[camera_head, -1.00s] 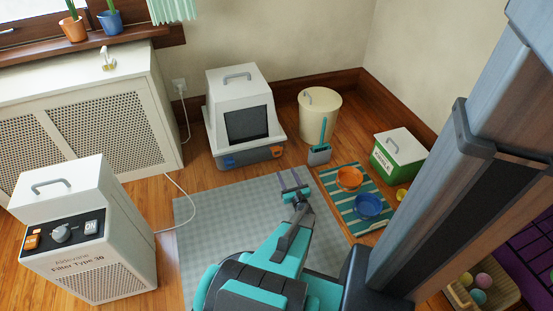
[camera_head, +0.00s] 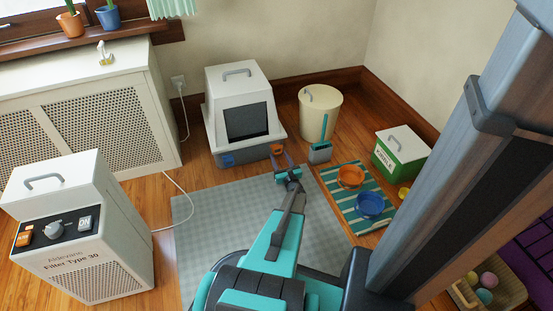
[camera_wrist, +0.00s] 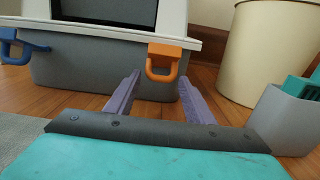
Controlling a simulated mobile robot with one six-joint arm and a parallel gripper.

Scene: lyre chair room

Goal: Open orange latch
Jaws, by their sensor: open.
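The orange latch (camera_wrist: 162,62) is a loop-shaped clip on the right front of the grey base (camera_wrist: 90,78) of a covered litter box (camera_head: 240,85). In the head view the orange latch (camera_head: 277,150) shows just beyond my gripper. My gripper (camera_wrist: 158,85) is open, with its two purple fingers pointing at the box. In the wrist view the latch lies between and just beyond the fingertips; I see no contact. My gripper also shows in the head view (camera_head: 282,160). A blue latch (camera_wrist: 12,45) sits on the left front of the base.
A cream bin (camera_head: 318,115) and a grey scoop holder (camera_head: 320,152) stand right of the box. A striped mat (camera_head: 345,205) with an orange bowl (camera_head: 350,176) and a blue bowl (camera_head: 370,205) lies to the right. The checked grey rug (camera_head: 215,215) is mostly clear.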

